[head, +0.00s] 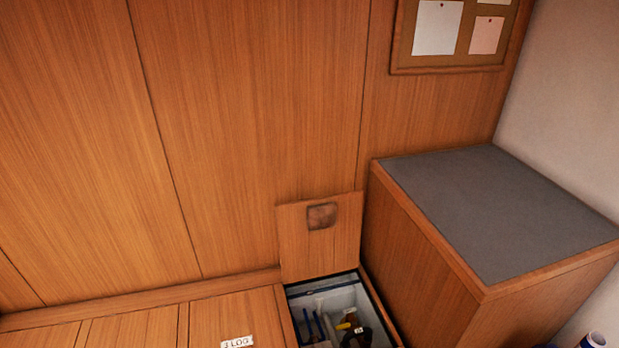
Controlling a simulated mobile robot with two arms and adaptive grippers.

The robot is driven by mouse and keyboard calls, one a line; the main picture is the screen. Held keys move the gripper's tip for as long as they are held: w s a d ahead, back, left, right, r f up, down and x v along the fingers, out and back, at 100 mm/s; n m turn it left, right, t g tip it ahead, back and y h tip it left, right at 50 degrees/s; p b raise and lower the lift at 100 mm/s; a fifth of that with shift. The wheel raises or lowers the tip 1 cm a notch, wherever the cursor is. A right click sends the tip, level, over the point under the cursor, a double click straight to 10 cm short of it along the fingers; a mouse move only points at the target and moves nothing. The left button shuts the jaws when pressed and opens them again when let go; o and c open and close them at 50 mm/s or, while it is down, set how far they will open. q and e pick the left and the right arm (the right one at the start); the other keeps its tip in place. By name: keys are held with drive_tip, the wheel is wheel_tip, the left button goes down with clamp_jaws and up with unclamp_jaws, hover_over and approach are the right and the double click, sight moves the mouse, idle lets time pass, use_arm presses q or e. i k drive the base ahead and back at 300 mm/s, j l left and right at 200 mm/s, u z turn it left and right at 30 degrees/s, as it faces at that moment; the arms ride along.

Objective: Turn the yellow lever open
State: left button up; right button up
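A small yellow piece (343,326) shows inside the open floor compartment (362,292) at the bottom of the head view. It may be the yellow lever, but it is too small to tell its shape or which way it is turned. Dark and blue parts lie around it in the compartment, and the lower part is cut off by the frame edge. Neither of my grippers is in view.
A hinged wooden hatch lid (320,240) stands up against the wooden wall behind the compartment. A wooden cabinet with a grey top (480,205) stands close on the right. A white label (237,342) lies on the wooden floor to the left. A pinboard (450,70) hangs above.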

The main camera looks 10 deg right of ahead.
sight(339, 328)
drive_tip(key=l+u, duration=0.4)
drive_tip(key=l, duration=0.25)
drive_tip(key=k+l+u, duration=0.1)
drive_tip(key=l+u, duration=0.25)
drive_tip(key=l, duration=0.25)
